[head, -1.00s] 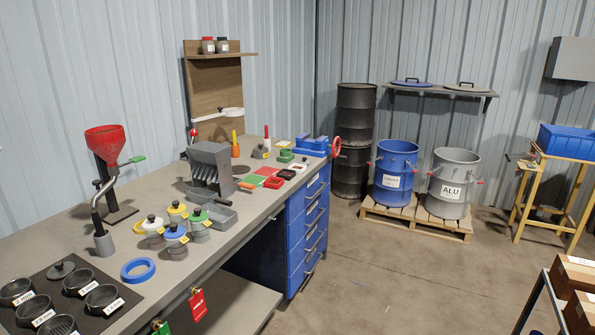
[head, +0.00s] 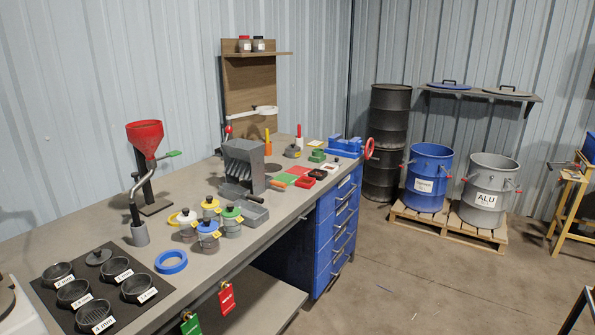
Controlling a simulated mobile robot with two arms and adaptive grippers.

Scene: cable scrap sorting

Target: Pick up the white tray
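A small white piece (head: 330,167) lies at the far right part of the workbench, just beyond a small black tray (head: 318,174). It looks like a white tray, but it is too small to be sure. A red tray (head: 304,181) and flat green and red pieces lie close by, to its left and nearer. Neither of my grippers is in view.
The workbench (head: 215,268) also holds a grey slotted box (head: 243,165), several lidded pots, a red funnel (head: 145,137) and a blue vise (head: 344,146). Blue (head: 428,177) and grey (head: 488,189) drums stand on a pallet. The floor (head: 430,285) before them is clear.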

